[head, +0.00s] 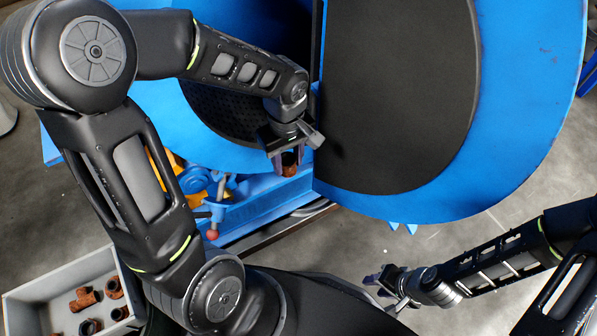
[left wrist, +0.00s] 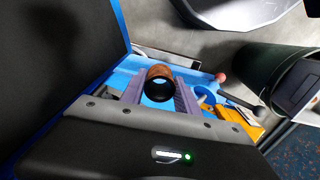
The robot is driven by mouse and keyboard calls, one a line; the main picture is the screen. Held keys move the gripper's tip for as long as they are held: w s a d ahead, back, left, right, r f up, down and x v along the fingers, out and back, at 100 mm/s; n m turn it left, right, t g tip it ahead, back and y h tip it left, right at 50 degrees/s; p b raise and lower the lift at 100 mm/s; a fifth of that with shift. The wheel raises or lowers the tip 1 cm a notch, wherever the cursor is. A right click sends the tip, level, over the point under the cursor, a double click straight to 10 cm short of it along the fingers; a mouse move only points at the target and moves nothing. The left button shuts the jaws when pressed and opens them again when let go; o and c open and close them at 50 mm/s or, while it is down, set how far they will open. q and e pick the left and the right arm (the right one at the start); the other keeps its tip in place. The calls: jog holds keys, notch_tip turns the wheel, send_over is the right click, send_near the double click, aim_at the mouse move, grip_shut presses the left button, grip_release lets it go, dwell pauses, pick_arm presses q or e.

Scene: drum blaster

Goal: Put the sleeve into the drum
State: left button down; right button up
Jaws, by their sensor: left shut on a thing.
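The sleeve (left wrist: 158,83), a short rusty-brown pipe piece with a dark bore, is held between the two purple fingers of my left gripper (left wrist: 159,95). In the head view my left gripper (head: 288,161) is shut on the sleeve (head: 290,170), in front of the blue machine's lower edge and outside the drum. The drum (head: 232,118) is the dark, perforated round opening in the blue housing, partly hidden by my left arm. My right gripper (head: 384,281) is at the lower right, away from the machine; its finger gap is not clear.
The machine's large blue door (head: 400,90), with a black inner face, stands open right of the drum. A grey box (head: 38,288) with several rusty fittings is at the lower left. A red-knobbed lever (head: 213,233) stands below the drum.

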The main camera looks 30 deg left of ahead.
pick_arm(q)
jog(key=w+a+p, duration=0.1)
jog(key=w+a, duration=0.7)
jog(key=a, duration=0.4)
jog(key=shift+w, duration=0.25)
jog(key=shift+a, duration=0.1)
jog(key=c, duration=0.8)
grip_release()
jog(key=shift+r, duration=0.1)
notch_tip(320, 180, up, 8)
jog(key=shift+f+p, duration=0.15)
jog(key=shift+p, duration=0.9)
